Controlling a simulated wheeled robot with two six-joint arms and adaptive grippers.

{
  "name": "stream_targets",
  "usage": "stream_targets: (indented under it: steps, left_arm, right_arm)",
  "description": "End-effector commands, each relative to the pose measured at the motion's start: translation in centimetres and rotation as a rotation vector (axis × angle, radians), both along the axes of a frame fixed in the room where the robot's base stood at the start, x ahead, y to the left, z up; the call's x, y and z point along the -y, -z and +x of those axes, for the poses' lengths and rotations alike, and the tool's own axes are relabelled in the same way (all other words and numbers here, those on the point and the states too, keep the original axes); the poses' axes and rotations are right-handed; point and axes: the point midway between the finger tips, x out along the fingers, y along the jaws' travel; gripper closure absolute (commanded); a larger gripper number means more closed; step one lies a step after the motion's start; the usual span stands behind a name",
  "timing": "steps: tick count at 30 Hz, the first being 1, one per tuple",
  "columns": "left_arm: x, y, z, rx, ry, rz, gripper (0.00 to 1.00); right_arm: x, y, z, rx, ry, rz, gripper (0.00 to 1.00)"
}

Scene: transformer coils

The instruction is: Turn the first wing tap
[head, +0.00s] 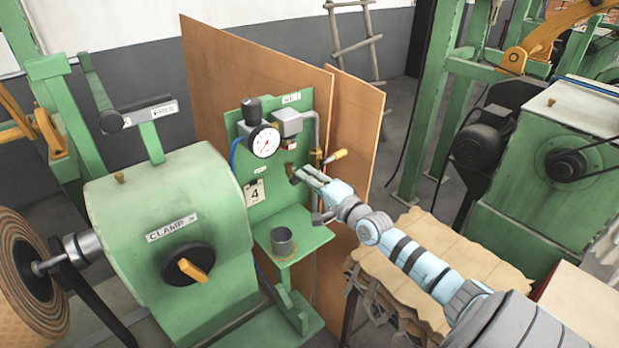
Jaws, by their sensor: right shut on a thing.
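A green upright panel (249,203) stands behind the clamp machine. It carries a round white gauge (264,142), a grey fitting with a pipe, and a small tag with the number 4 (255,192). My right gripper (304,179) reaches in from the lower right to the panel's right part. Its fingers are shut on a small brass wing tap (293,173), mostly hidden by them. Which way the wings point is hard to tell. My left gripper is not in view.
A grey cup (282,241) stands on the green shelf below. The green clamp machine with an orange knob (192,269) fills the left. Brown sheets (440,251) lie under my right arm.

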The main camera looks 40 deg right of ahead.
Motion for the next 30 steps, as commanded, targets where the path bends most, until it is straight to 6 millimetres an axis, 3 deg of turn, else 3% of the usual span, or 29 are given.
stream_targets:
  steps: [10, 27, 28, 30]
  left_arm:
    - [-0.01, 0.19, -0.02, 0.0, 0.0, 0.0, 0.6]
    - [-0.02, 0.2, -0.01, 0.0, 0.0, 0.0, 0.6]
    - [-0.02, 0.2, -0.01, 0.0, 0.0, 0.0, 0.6]
    - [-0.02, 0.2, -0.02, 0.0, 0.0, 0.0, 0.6]
  right_arm:
    - [-0.04, 0.48, -0.04, -0.003, 0.0, 0.162, 1.0]
    - [-0.05, 0.48, -0.04, -0.001, 0.0, 0.195, 1.0]
    - [-0.05, 0.48, -0.04, -0.001, 0.0, 0.194, 0.84]
    - [-0.03, 0.46, -0.04, 0.0, -0.001, 0.194, 0.73]
